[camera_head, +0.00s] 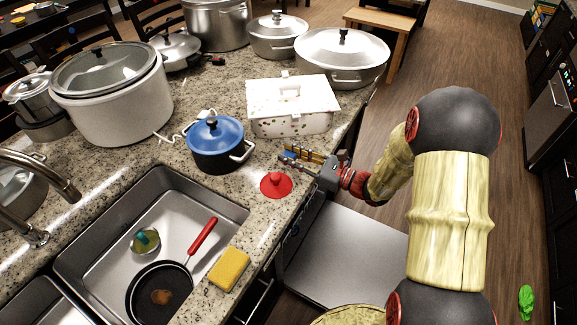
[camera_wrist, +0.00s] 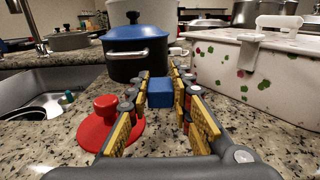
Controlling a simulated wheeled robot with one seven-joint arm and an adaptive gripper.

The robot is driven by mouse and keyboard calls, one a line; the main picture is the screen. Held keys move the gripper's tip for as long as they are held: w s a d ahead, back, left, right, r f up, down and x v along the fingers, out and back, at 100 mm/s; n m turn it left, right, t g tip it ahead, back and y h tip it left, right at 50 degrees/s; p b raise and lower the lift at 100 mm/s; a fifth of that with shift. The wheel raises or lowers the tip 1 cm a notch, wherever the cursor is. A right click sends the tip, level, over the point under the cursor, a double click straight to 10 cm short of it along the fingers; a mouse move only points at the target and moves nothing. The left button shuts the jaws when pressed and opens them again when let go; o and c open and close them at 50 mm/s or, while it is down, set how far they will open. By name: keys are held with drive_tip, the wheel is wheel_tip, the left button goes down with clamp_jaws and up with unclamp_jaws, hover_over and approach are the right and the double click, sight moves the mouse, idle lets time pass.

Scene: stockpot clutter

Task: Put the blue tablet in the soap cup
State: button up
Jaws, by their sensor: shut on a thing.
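The blue tablet (camera_wrist: 160,93) is a small blue block between the fingertips of my gripper (camera_head: 291,156) in the wrist view. My gripper is shut on it, just above the granite counter. In the head view a small blue patch shows at the fingertips. The teal piece shows at the left in the wrist view.
A red knobbed disc (camera_head: 276,184) lies beside my gripper. A blue-lidded pot (camera_head: 217,144) and a white spotted box (camera_head: 291,105) stand behind it. The sink (camera_head: 226,212) holds a red-handled pan (camera_head: 150,298); a yellow sponge (camera_head: 230,268) lies on its near rim.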

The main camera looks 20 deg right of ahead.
sight(289, 167)
drive_tip(key=shift+w+f, duration=0.35)
drive_tip(key=shift+f, duration=0.05)
drive_tip(key=shift+w+f+b, duration=0.15)
drive_tip(key=shift+f+b, duration=0.4)
drive_tip(key=shift+f, duration=0.3)
drive_tip(key=shift+w+f+b, duration=0.1)
drive_tip(key=shift+f+b, duration=0.45)
drive_tip(key=shift+f, duration=0.3)
drive_tip(key=shift+f, duration=0.2)
drive_tip(key=o, duration=1)
drive_tip(key=shift+c, duration=0.2)
